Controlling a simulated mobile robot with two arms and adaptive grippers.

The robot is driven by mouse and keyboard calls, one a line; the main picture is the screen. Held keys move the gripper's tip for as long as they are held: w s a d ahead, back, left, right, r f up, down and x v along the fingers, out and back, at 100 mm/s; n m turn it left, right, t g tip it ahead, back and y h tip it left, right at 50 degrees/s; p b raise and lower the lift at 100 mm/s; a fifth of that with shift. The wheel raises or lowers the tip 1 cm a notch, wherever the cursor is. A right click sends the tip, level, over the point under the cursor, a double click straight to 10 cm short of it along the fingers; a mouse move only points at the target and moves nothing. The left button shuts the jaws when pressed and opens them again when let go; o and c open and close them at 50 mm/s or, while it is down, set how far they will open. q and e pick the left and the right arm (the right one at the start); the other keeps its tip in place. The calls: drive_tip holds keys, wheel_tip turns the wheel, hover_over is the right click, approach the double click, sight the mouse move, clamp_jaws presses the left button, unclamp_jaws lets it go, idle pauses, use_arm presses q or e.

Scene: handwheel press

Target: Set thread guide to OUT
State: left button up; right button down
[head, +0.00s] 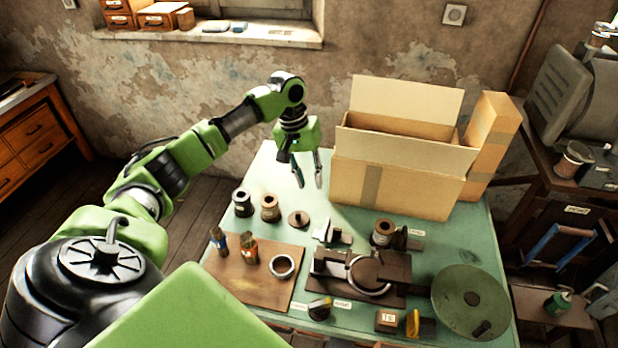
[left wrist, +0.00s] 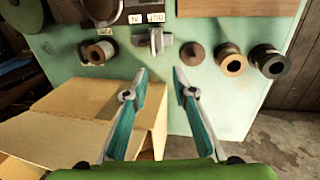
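The thread guide is a small grey metal piece (head: 325,231) on the green table, right of a flat brown disc. It also shows in the left wrist view (left wrist: 154,41), beside two small white labels (left wrist: 146,18) that look like IN and OUT, seen upside down. Its raised part appears nearer the right-hand label there; I cannot tell its exact setting. My left gripper (head: 308,182) is open and empty, pointing down above the table's back part, behind the guide. In the left wrist view its fingers (left wrist: 160,78) are spread and apart from the guide. My right gripper is not in view.
An open cardboard box (head: 400,190) stands close to the right of the left gripper. Spools (head: 270,208), the brown disc (head: 299,218) and a wooden board (head: 235,275) lie left of the guide. A brown press mechanism (head: 365,270) and a large green disc (head: 470,300) are in front and right.

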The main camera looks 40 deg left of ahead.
use_arm(q)
wheel_tip(320, 180, up, 12)
drive_tip(key=s+a, duration=0.1)
drive_tip(key=a, duration=0.1)
drive_tip(key=shift+f, duration=0.15)
drive_tip(key=shift+a, duration=0.1)
